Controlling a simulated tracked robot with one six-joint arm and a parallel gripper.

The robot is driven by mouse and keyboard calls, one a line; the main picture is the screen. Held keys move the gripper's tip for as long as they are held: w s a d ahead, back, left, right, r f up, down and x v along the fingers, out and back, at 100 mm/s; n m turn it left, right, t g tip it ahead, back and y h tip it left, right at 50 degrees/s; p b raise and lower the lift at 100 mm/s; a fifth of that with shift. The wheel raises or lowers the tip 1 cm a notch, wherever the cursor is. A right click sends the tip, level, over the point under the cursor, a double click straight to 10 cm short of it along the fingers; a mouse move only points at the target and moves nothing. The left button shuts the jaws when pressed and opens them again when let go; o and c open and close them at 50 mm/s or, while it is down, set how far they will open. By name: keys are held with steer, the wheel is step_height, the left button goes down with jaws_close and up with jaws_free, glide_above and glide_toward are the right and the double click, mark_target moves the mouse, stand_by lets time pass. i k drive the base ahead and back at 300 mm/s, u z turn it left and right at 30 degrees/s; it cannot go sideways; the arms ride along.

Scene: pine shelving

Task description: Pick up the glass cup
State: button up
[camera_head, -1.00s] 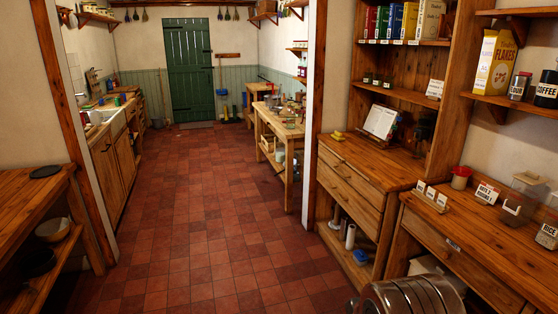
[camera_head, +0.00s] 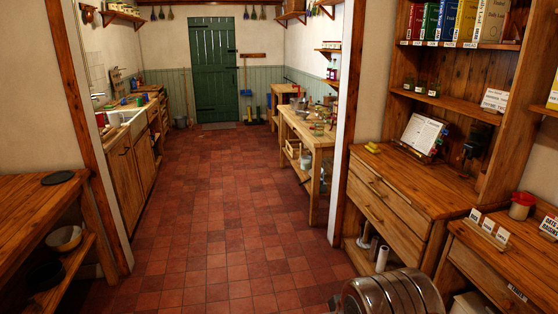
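I cannot pick out a glass cup for certain. Several small glass-like items stand on the wooden workbench (camera_head: 308,140) beyond the opening, too small to tell apart. Small jars (camera_head: 420,86) stand on a shelf of the dresser at the right. My gripper is not in view. A ribbed metal part at the bottom edge, right of the middle, looks like part of my arm.
Clear red tile floor (camera_head: 200,220) runs through the opening to a green door (camera_head: 215,70). A wooden table (camera_head: 30,215) stands at the left, a sink counter (camera_head: 125,165) beyond it. A dresser (camera_head: 395,205) and side counter (camera_head: 490,265) line the right.

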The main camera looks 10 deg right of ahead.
mark_target(465, 173)
steer(key=z, duration=0.1)
steer(key=i, duration=2.1)
steer(key=z, duration=0.6)
steer(key=i, duration=0.75)
steer(key=z, duration=0.6)
steer(key=i, duration=0.85)
steer(key=z, duration=0.1)
